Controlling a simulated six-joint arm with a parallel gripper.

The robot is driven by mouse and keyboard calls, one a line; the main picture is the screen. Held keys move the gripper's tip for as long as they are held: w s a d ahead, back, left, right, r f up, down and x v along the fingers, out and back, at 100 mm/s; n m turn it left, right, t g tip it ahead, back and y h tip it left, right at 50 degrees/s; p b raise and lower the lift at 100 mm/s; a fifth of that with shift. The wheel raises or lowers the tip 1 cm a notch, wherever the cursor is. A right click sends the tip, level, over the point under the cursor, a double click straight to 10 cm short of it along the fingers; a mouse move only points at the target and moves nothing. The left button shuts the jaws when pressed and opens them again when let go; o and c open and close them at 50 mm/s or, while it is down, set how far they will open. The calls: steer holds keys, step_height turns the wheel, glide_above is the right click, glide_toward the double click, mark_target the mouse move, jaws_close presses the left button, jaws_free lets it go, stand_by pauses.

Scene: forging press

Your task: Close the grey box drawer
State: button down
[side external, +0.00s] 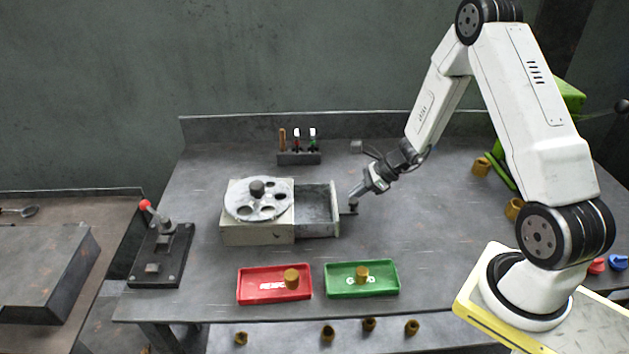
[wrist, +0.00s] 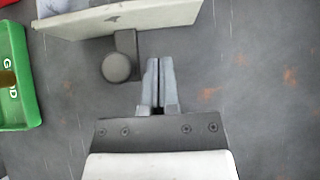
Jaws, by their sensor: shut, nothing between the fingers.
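The grey box (side external: 258,233) stands on the workbench with a round holed disc (side external: 258,200) on its top. Its drawer (side external: 318,215) is pulled out to the right and looks empty. The drawer's front panel (wrist: 125,18) and dark round knob (wrist: 118,67) show in the wrist view; the knob also shows in the side view (side external: 349,210). My gripper (side external: 353,196) is shut and empty, pointing down and left just beside the drawer front. In the wrist view its closed fingers (wrist: 158,62) are right of the knob, with a small gap between them.
A red tray (side external: 247,290) and a green tray (side external: 390,281), each with a brass part, lie in front of the box. A tool rack (side external: 299,158) stands behind. A lever press (side external: 160,255) is at the left. Bench right of the drawer is mostly clear.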

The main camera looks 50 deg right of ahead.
mark_target(304, 205)
steer(key=shift+w+a, duration=1.05)
steer(key=w+a, duration=0.7)
steer(key=shift+w+a, duration=0.2)
steer(key=shift+a, duration=0.05)
steer(key=shift+w+a, duration=0.3)
steer(key=shift+r, duration=0.1)
steer(key=shift+s+d, duration=0.35)
steer(key=shift+d, duration=0.05)
steer(key=shift+s+d, duration=1.1)
steer(key=shift+d, duration=0.15)
steer(key=v, duration=1)
